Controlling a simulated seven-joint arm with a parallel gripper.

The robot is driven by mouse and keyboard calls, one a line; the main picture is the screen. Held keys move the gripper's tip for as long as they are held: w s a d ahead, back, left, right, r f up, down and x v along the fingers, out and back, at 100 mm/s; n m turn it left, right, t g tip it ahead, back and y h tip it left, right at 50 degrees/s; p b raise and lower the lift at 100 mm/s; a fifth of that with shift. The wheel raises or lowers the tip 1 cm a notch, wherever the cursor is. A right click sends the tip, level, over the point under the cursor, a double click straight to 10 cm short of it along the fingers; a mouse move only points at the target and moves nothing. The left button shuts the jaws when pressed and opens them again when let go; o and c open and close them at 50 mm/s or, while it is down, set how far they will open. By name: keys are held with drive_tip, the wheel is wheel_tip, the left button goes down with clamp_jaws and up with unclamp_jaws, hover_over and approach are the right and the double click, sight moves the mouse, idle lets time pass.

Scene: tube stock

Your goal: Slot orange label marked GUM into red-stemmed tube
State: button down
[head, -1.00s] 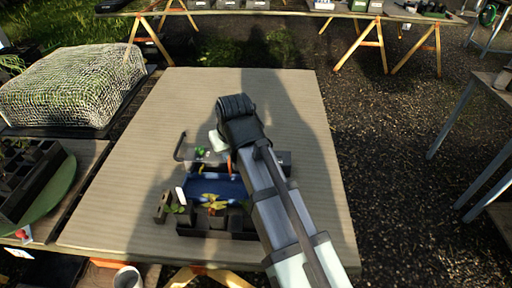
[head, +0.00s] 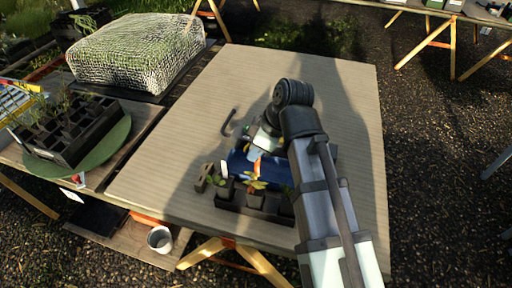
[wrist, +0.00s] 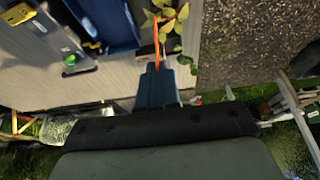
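An orange label (wrist: 157,40) stands out as a thin strip from the fingertips of my gripper (wrist: 158,68) in the wrist view. The fingers look shut on it; no lettering is readable. Its far end lies by a yellow-leaved plant (wrist: 168,18); I cannot tell whether they touch. In the head view the label (head: 256,164) shows just above the yellow-leaved plant (head: 256,184), which grows in a row of black tubes (head: 230,198) at the table's near side. Stem colours are too small to tell for sure. My arm hides the row's right end and the fingers.
A blue tray (head: 238,166) lies behind the tubes. A white label (head: 224,170) stands at the row's left, near a small brown block (head: 203,178). A dark bent rod (head: 229,122) lies further back. The table's left and far parts (head: 280,65) are clear.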

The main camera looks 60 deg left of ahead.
sight(256, 173)
drive_tip(key=shift+f, duration=0.15)
drive_tip(key=shift+f, duration=1.1)
drive_tip(key=shift+n, duration=0.4)
drive_tip(key=shift+f, duration=0.45)
drive_tip(key=shift+f, duration=2.55)
drive_tip(key=shift+f, duration=0.25)
drive_tip(key=c, duration=1.8)
unclamp_jaws()
drive_tip(key=o, duration=0.5)
